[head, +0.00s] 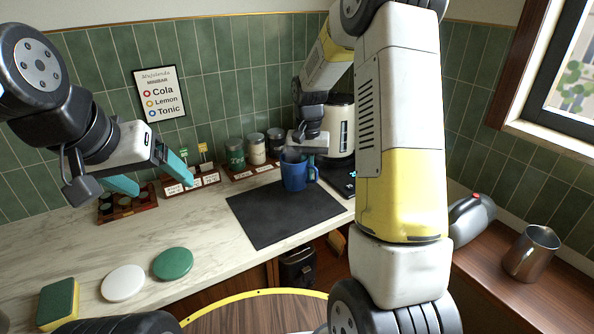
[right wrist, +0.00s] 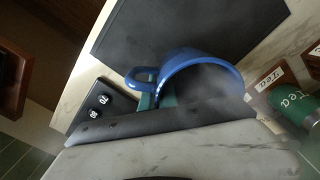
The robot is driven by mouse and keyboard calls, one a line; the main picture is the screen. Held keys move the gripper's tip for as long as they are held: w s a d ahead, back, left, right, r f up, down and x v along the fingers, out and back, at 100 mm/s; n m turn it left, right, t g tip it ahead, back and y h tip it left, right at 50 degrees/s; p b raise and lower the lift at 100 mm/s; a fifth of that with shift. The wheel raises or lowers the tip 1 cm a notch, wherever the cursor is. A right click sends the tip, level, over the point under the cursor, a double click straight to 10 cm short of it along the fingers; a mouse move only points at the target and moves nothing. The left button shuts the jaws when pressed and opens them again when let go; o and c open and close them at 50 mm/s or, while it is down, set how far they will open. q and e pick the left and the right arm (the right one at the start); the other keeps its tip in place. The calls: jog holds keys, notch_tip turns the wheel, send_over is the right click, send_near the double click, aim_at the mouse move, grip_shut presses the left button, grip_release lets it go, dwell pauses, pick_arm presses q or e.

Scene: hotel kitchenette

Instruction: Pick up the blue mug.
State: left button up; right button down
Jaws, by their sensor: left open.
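The blue mug (head: 293,172) stands upright at the back right of the dark mat, near the counter's rear. In the right wrist view the mug (right wrist: 205,70) shows its open rim, with the handle on the left. My right gripper (head: 312,160) is at the mug's handle side. Its teal fingers (right wrist: 155,98) show beside the handle and mug wall; the mug and the gripper body partly hide them, so their gap and grip are unclear. My left gripper (head: 165,187) is open and empty, with teal fingers apart, above the counter at left, far from the mug.
The dark mat (head: 270,221) lies in front of the mug. Labelled canisters (head: 257,151) stand behind it, and a kettle (head: 341,128) is close on the right. A sponge (head: 58,304), white disc (head: 123,283) and green disc (head: 173,264) lie front left.

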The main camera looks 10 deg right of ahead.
jog(key=shift+s+a+r, duration=0.25)
jog(key=shift+s+a, duration=0.6)
jog(key=shift+s, duration=1.65)
jog(key=shift+s+a+r, duration=0.25)
jog(key=shift+s+a, duration=0.65)
jog(key=shift+s, duration=1.55)
jog(key=shift+s+a+r, duration=0.25)
jog(key=shift+s+a, duration=0.6)
jog(key=shift+s, duration=1.65)
jog(key=shift+s, duration=0.1)
